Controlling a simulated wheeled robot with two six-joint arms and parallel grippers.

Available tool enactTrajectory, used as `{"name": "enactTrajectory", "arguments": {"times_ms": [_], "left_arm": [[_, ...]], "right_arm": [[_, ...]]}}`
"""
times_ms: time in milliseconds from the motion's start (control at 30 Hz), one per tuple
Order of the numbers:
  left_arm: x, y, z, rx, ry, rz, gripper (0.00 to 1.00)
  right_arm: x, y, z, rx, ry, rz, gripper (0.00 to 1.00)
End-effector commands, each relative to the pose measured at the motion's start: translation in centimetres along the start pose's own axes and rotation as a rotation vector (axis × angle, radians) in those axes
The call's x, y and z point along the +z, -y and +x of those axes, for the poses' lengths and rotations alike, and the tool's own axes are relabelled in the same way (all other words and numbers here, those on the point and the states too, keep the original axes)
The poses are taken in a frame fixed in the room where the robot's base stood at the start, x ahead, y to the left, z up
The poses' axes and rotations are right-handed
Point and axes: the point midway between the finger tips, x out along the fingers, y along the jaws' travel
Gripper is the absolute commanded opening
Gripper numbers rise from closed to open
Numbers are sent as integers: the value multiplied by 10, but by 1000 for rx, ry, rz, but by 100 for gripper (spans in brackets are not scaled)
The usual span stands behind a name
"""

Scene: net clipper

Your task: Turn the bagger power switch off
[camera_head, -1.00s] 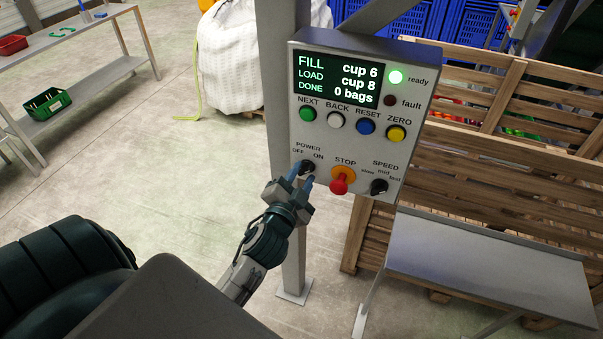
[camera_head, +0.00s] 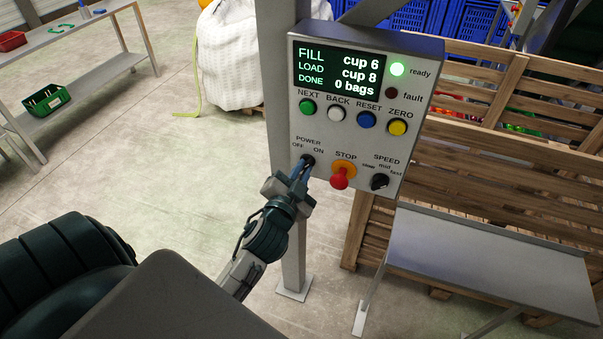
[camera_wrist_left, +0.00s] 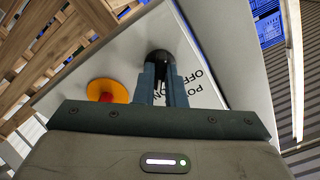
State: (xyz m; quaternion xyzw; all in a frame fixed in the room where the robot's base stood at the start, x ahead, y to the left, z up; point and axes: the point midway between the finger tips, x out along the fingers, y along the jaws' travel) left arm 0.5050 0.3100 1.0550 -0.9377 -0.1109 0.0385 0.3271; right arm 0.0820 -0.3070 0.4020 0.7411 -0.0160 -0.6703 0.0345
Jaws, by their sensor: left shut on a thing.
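The bagger power switch (camera_head: 308,161) is a black knob under the POWER label, low on the left of the grey control panel (camera_head: 330,133). My left gripper (camera_head: 303,170) is at the knob with its blue fingers shut on it. In the left wrist view the fingers of the left gripper (camera_wrist_left: 162,75) close on the black knob (camera_wrist_left: 160,56). The fingers partly cover the knob, so I cannot tell its exact pointing. My right gripper is not in view.
The red STOP button (camera_head: 340,178) on its orange ring sits just right of the knob, with the SPEED knob (camera_head: 379,182) beyond. A grey sheet-metal table (camera_head: 490,262) and wooden crates (camera_head: 480,190) stand at the right.

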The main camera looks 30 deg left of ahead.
Motion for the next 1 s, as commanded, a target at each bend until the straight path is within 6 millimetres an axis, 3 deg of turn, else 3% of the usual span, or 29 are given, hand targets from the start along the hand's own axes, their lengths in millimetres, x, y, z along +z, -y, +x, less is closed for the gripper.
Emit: {"name": "enactTrajectory", "arguments": {"times_ms": [400, 1000], "left_arm": [[3, -2, 0, -1, -1, -365, 0], [3, -2, 0, 0, 1, -937, 0]], "right_arm": [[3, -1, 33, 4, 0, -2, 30], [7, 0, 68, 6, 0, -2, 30]]}}
